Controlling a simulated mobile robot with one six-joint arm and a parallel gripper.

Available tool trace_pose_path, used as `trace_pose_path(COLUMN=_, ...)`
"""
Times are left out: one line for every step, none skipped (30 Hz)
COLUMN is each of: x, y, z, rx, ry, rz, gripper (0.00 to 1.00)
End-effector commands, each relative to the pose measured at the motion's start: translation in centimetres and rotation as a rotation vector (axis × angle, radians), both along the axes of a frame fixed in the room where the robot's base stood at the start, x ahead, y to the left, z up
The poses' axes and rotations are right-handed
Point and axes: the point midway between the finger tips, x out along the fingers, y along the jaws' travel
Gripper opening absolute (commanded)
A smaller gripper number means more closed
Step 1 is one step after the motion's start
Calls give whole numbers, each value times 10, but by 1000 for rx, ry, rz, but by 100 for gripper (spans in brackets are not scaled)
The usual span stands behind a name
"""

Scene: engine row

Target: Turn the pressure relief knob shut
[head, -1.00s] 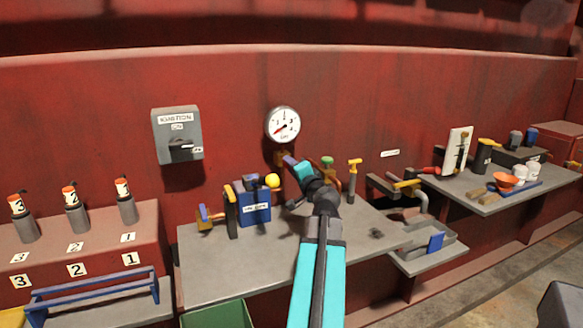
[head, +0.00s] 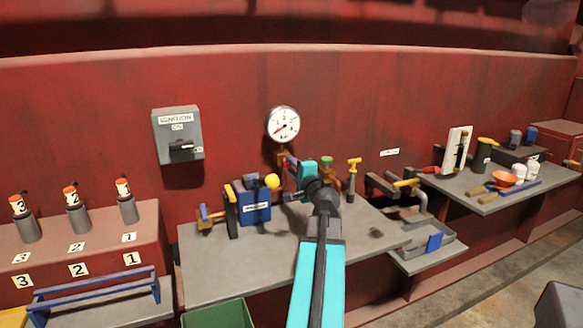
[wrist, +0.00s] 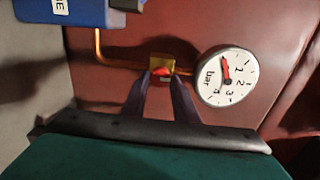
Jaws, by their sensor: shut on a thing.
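The small red pressure relief knob (wrist: 162,72) shows in the wrist view on a brass fitting (wrist: 160,61) on the red wall, beside the round pressure gauge (wrist: 226,77). My gripper (wrist: 164,78) points at the wall, with its two dark fingers on either side of the knob, shut on it. In the head view the gripper (head: 289,163) is just below the gauge (head: 283,124), whose needle points to the lower left. There my gripper and wrist hide the knob. I cannot tell how far the knob is turned.
A green-topped valve (head: 327,161) and a yellow T-handle (head: 354,163) stand close on the right. A copper pipe (wrist: 98,45) runs to the fitting.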

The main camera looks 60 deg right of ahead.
Motion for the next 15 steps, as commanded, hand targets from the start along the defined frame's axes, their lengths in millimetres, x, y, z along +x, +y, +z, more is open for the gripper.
trace_pose_path(x=-1, y=-1, z=0, rx=0, ry=-1, rz=-4, gripper=4)
trace_pose_path(x=-1, y=-1, z=0, rx=0, ry=-1, rz=-4, gripper=4)
trace_pose_path(x=-1, y=-1, z=0, rx=-1, ry=-1, rz=-4, gripper=33)
trace_pose_path(x=-1, y=-1, z=0, rx=-1, ry=-1, rz=-4, gripper=38)
trace_pose_path(x=-1, y=-1, z=0, rx=-1, ry=-1, rz=-3, gripper=43)
trace_pose_path(x=-1, y=-1, z=0, rx=-1, ry=-1, rz=-3, gripper=44)
trace_pose_path(x=-1, y=-1, z=0, rx=-1, ry=-1, rz=-3, gripper=44)
trace_pose_path(x=-1, y=-1, z=0, rx=0, ry=0, rz=-2, gripper=44)
trace_pose_path(x=-1, y=-1, z=0, rx=0, ry=0, rz=-2, gripper=44)
trace_pose_path(x=-1, y=-1, z=0, rx=-1, ry=1, rz=-2, gripper=44)
trace_pose_path(x=0, y=0, z=0, rx=-1, ry=1, rz=-1, gripper=44)
trace_pose_path(x=0, y=0, z=0, rx=-1, ry=1, rz=-1, gripper=44)
trace_pose_path(x=0, y=0, z=0, rx=-1, ry=1, rz=-1, gripper=44)
trace_pose_path(x=0, y=0, z=0, rx=-1, ry=1, rz=-1, gripper=44)
trace_pose_path(x=-1, y=0, z=0, rx=-1, ry=1, rz=-1, gripper=44)
